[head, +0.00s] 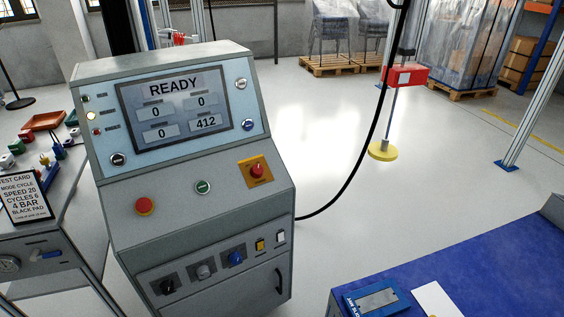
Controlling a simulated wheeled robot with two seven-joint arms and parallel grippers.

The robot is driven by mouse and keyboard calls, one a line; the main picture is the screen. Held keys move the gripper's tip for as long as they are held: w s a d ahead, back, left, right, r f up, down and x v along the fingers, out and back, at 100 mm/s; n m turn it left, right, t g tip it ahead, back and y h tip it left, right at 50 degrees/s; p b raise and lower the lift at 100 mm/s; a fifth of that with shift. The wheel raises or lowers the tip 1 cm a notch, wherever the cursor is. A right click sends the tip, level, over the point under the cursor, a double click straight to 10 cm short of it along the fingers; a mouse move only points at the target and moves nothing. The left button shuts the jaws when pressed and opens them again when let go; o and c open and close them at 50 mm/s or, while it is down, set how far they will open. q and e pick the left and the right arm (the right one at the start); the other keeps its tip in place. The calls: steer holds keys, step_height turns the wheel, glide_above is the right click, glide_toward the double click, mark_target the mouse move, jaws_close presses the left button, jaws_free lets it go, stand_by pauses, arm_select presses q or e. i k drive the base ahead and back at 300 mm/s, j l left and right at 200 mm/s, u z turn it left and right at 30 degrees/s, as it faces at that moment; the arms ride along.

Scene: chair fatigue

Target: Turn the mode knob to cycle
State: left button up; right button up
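The grey control console (190,165) stands left of centre. Its screen (175,108) reads READY, with values 0, 0, 0 and 412. The lower front panel carries a black knob (167,287), a grey knob (204,271) and a blue knob (236,258). Their labels are too small to read, so I cannot tell which is the mode knob or where it points. Neither of my grippers is in view.
Red buttons (144,206) and a green button (203,187) sit on the console's sloped face, with one red button on a yellow plate (256,171). A yellow and a white switch sit right of the knobs. A blue-topped table (470,255) stands at lower right. Open floor lies between.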

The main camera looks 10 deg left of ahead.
mark_target(167, 288)
steer(key=u, duration=1.5)
